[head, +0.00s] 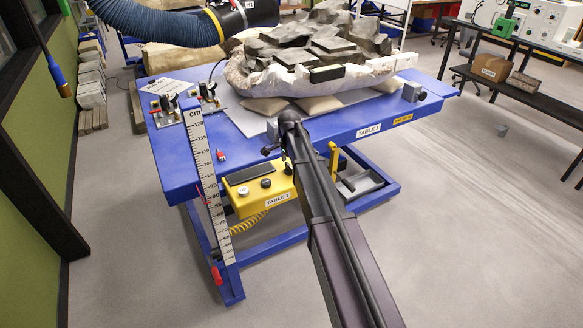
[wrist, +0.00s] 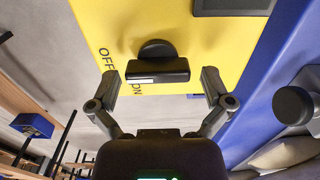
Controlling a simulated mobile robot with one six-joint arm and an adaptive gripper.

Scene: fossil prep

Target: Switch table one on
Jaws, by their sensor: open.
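The blue table (head: 180,165) carries a white TABLE 1 label on its front edge. A yellow control box (head: 228,200), also labelled TABLE 1, hangs under that edge, with a dark panel and knobs on top. In the wrist view the yellow box (wrist: 105,25) has a black knob (wrist: 155,70) with a bar handle, marked OFF and ON beside it. I cannot tell which mark it points to. My gripper (wrist: 158,78) is open, its fingers on either side of the knob handle with visible gaps. In the head view my arm hides the gripper.
A rock block (head: 330,45) in a pale jacket lies on the table. A measuring scale (head: 210,180) stands at the table's front left corner. A blue hose (head: 160,20) hangs above. A dark bench (head: 530,90) stands at right. Floor at right front is clear.

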